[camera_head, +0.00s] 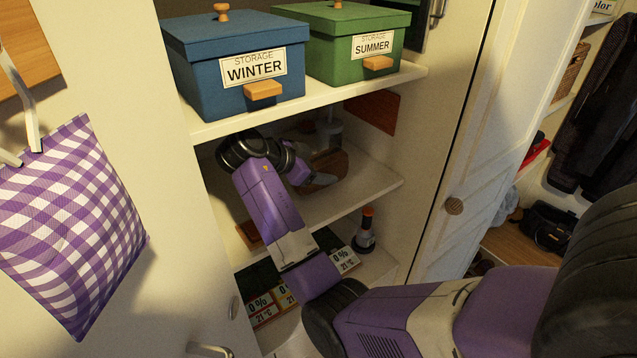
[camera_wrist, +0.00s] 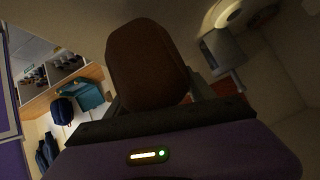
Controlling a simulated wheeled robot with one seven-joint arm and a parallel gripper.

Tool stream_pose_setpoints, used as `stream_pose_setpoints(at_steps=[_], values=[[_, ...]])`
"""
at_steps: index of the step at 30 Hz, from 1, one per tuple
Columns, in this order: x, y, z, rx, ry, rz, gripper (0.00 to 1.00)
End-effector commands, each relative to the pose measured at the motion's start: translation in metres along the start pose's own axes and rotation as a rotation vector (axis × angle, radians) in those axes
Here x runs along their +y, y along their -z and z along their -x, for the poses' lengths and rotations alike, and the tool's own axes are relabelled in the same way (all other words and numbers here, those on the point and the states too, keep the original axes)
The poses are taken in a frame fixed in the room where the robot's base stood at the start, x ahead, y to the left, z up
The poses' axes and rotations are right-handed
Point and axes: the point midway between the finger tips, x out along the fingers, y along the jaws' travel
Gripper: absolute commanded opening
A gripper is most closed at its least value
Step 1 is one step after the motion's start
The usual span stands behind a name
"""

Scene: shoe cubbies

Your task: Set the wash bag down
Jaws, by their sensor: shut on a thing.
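The brown, rounded wash bag (camera_wrist: 148,62) fills the middle of the wrist view, between the fingers of my gripper (camera_wrist: 155,92). My gripper is shut on it. In the head view, my arm reaches into the middle compartment of the cupboard. The bag (camera_head: 331,163) shows there as a brown shape, partly hidden by my wrist and gripper (camera_head: 318,178). It is over the middle shelf (camera_head: 350,197); I cannot tell whether it touches the shelf.
A pale grey object (camera_head: 329,131) stands behind the bag. A blue WINTER box (camera_head: 215,85) and a green SUMMER box (camera_head: 330,45) stand on the shelf above. A dark bottle with an orange top (camera_head: 365,235) stands below. The cupboard door (camera_head: 480,150) is open at right.

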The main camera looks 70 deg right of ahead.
Motion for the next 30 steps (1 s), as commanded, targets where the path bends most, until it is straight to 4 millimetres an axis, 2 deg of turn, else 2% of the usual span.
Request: stream_pose_setpoints(at_steps=[5, 12, 23, 24, 27, 30], values=[[-0.004, -0.005, -0.004, 0.001, 0.0, 0.0, 0.1], [0.004, -0.029, -0.021, 0.0, -0.001, 0.001, 0.1], [0.004, -0.031, -0.023, 0.0, 0.0, 0.0, 0.1], [0.004, -0.03, -0.022, 0.0, -0.001, 0.0, 0.68], [0.004, -0.03, -0.022, 0.0, -0.001, 0.0, 0.85], [0.004, -0.03, -0.022, 0.0, -0.001, 0.001, 0.85]])
